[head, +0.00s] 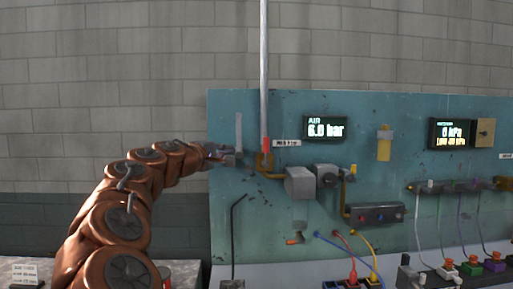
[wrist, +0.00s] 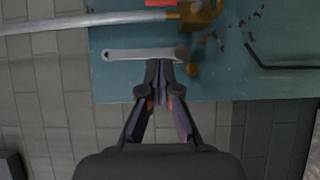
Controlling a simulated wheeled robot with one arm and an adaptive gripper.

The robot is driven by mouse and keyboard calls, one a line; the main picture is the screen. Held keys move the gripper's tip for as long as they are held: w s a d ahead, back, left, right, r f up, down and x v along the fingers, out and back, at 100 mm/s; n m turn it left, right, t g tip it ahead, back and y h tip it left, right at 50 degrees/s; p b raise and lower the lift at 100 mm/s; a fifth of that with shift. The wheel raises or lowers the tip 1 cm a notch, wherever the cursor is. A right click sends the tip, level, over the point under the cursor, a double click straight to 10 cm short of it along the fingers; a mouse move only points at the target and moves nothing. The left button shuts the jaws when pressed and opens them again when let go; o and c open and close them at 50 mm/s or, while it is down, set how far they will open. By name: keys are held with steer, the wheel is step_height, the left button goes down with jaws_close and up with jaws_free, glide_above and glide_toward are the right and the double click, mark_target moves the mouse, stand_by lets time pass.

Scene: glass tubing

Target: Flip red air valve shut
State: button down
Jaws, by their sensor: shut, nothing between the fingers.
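The red valve handle (head: 265,145) stands upright along the grey vertical pipe, just above a brass fitting (head: 263,165) on the teal panel. In the wrist view, a strip of the red handle (wrist: 160,3) shows at the top edge, beside the brass valve body (wrist: 203,16). My gripper (head: 233,157) is left of the handle and apart from it. It is shut and empty, and its fingertips (wrist: 159,68) overlap the lower edge of a grey wrench (wrist: 142,55) in the wrist view. I cannot tell whether they touch the wrench.
The wrench hangs on the teal panel (head: 230,110) between gripper and pipe. The air display (head: 325,128) reads 6.0 bar. A grey block (head: 300,183) sits right of the fitting. A bent black rod (head: 236,220) is below my gripper. Coloured hoses and connectors fill the lower right.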

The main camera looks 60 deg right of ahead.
steer(key=p, duration=0.3)
glide_toward(268, 142)
steer(key=w+d, duration=0.4)
steer(key=w, duration=0.2)
steer(key=shift+s+d+f+p, duration=0.15)
steer(key=shift+s+d+p, duration=0.05)
steer(key=shift+s+d, duration=0.5)
steer(key=shift+s+d+f+p, duration=0.2)
steer(key=shift+s+d, duration=0.35)
steer(key=shift+s, duration=0.2)
steer(key=shift+s+d+r+m+y, duration=0.2)
steer(key=shift+s+d+m+y, duration=0.15)
steer(key=shift+m, duration=0.25)
steer(key=s+m+y, duration=0.1)
steer(key=s+d+m+y, duration=0.1)
steer(key=m, duration=0.1)
steer(key=shift+d+r+y+p, duration=0.2)
steer(key=shift+d+y+p, duration=0.1)
steer(key=shift+p, duration=0.1)
steer(key=s+d+f+m+t+y+b, duration=0.1)
steer(key=s+d+f+m+t+y, duration=0.3)
steer(key=s+f+m+t+y, duration=0.1)
steer(key=shift+s+m+t+y, duration=0.3)
steer(key=shift+m+y, duration=0.25)
steer(key=shift+m, duration=0.65)
